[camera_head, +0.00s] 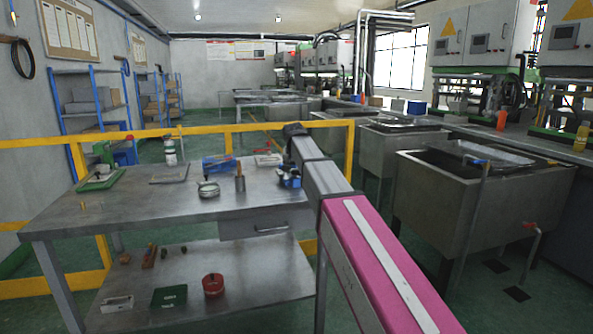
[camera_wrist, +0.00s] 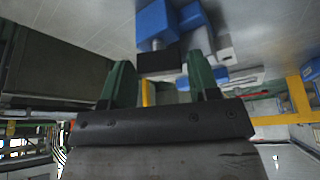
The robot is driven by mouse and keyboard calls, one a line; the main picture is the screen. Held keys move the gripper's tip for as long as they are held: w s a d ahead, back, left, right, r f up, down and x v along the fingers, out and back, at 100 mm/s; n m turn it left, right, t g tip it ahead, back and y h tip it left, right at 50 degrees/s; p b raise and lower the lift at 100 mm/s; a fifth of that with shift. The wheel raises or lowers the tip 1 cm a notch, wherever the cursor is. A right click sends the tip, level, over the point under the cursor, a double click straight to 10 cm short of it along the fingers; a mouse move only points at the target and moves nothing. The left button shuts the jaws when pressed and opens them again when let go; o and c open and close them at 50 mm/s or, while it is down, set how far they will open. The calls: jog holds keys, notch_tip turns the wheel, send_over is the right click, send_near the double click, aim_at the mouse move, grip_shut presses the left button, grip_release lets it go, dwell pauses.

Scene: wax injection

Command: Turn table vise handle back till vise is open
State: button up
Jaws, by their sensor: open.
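The blue table vise (camera_head: 289,180) stands at the right edge of the metal table, partly hidden by my arm. In the wrist view its blue body (camera_wrist: 155,22) shows at the top, with dark and grey parts below it. My gripper (camera_wrist: 160,72) is open, with its two green fingers apart and the vise's dark and grey parts seen between and beyond them. I cannot tell whether the fingers touch the vise. The vise handle cannot be clearly made out, and the jaw gap is not clear. In the head view my gripper is mostly hidden by the arm.
The metal table (camera_head: 120,212) also holds a round pot (camera_head: 208,190), a brown cylinder (camera_head: 240,184), another blue device (camera_head: 219,163) and a green tray (camera_head: 101,181). A yellow rail (camera_head: 228,140) runs behind. A steel sink (camera_head: 450,205) stands to the right.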

jog(key=c, duration=0.7)
jog(key=shift+o, duration=0.3)
jog(key=shift+n, duration=0.3)
jog(key=n+y, duration=0.2)
jog(key=n, duration=0.2)
jog(key=shift+n, duration=0.4)
jog(key=o, duration=0.6)
jog(key=shift+o, duration=0.2)
